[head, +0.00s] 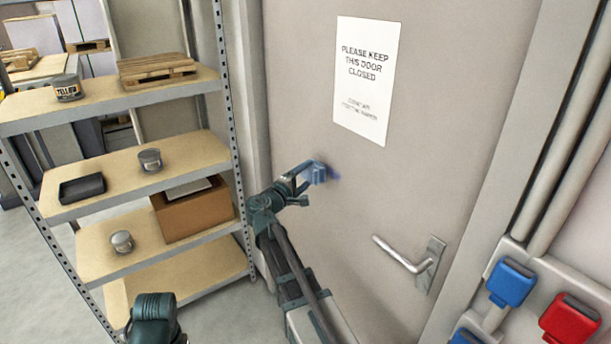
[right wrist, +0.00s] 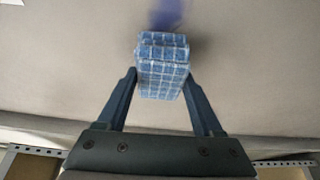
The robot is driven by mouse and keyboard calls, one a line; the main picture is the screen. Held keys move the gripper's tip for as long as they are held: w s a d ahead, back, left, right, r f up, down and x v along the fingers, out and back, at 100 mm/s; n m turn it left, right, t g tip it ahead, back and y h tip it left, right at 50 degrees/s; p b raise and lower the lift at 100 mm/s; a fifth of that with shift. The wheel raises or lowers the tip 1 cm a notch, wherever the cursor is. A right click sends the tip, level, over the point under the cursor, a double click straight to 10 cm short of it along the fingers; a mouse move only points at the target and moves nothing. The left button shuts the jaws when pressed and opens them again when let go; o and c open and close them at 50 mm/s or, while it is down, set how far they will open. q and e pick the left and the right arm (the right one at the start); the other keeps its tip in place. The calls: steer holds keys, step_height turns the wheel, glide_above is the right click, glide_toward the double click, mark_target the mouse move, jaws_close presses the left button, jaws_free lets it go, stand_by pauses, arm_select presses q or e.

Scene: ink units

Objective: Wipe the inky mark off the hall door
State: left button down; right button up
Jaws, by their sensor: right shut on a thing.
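The hall door (head: 440,120) is a beige-grey panel with a white notice (head: 365,80) and a lever handle (head: 400,255). My right gripper (head: 305,177) is shut on a blue checked cloth (right wrist: 162,68), folded into a pad, close to the door; I cannot tell for sure whether it touches. The cloth also shows in the head view (head: 318,174). A blue-violet inky mark (right wrist: 167,14) is on the door just beyond the cloth; in the head view a faint part of it shows beside the cloth. My left gripper cannot be made out; only part of my left arm shows at the bottom.
A metal shelf unit (head: 140,90) stands left of the door, with tins, a black tray (head: 82,188), a small pallet (head: 156,70) and a cardboard box (head: 193,208). Blue and red boxes (head: 570,318) are on the wall at the right. The door around the cloth is clear.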

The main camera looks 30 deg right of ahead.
mark_target(320, 177)
steer(key=shift+w+d, duration=0.1)
steer(key=shift+d, duration=0.7)
steer(key=shift+s, duration=2.05)
steer(key=shift+s, duration=0.1)
steer(key=shift+s+d, duration=0.2)
steer(key=shift+s, duration=0.75)
steer(key=shift+s+d, duration=0.15)
steer(key=shift+s, duration=0.8)
steer(key=shift+w, duration=0.15)
steer(key=shift+w+a, duration=0.15)
steer(key=shift+w, duration=0.8)
steer(key=shift+w+a, duration=0.1)
steer(key=shift+w, duration=0.85)
